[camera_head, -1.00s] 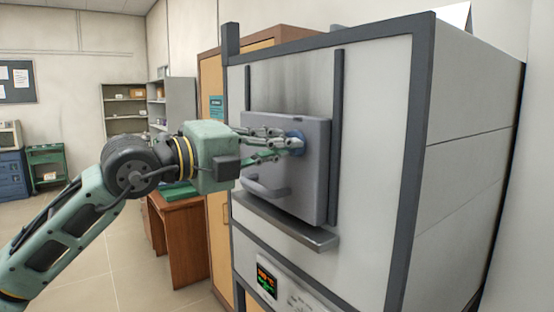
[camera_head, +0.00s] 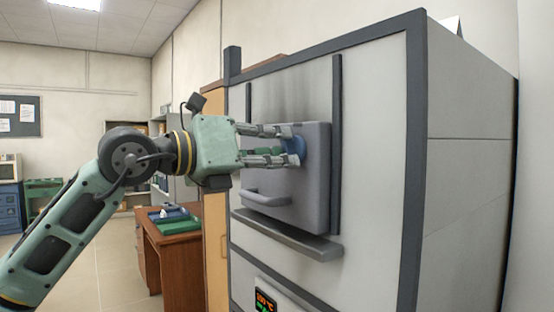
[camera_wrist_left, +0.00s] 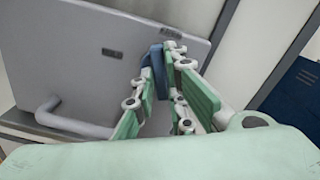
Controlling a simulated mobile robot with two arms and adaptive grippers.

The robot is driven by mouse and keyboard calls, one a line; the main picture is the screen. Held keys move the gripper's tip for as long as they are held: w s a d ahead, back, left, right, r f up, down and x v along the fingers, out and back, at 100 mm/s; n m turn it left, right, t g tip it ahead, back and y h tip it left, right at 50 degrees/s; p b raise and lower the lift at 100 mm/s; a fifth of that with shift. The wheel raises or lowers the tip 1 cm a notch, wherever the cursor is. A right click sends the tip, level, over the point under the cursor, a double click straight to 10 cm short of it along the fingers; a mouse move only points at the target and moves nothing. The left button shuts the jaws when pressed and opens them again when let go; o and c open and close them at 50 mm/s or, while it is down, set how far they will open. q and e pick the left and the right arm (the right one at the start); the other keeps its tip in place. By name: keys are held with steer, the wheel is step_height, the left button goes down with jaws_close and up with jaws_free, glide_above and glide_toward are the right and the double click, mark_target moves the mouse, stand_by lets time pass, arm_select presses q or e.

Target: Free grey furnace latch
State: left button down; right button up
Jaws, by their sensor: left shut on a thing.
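The grey furnace (camera_head: 385,120) stands at the right in the head view, with a grey door (camera_head: 314,190) on its front. A blue latch knob (camera_head: 318,150) is on the door's upper middle. My left gripper (camera_head: 293,146) comes in from the left and is shut on the blue latch, its fingers above and below it. In the left wrist view the latch (camera_wrist_left: 157,58) shows between the fingertips, partly hidden by them. The door's handle (camera_head: 264,200) is low on the door, left of and below the gripper. The door looks closed. My right gripper is not in view.
A ledge (camera_head: 290,236) juts out under the door, and a lit display (camera_head: 265,303) sits below. Dark vertical rails (camera_head: 336,140) flank the door. A wooden desk (camera_head: 178,250) with a green tray stands behind, at the left. Floor at the left is open.

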arm_select(q)
steer(key=m+b, duration=0.1)
steer(key=m, duration=0.3)
steer(key=shift+f+m, duration=0.1)
steer(key=shift+m, duration=0.2)
stand_by(0.5)
steer(key=c, duration=1.8)
jaws_free()
steer(key=v, duration=1.2)
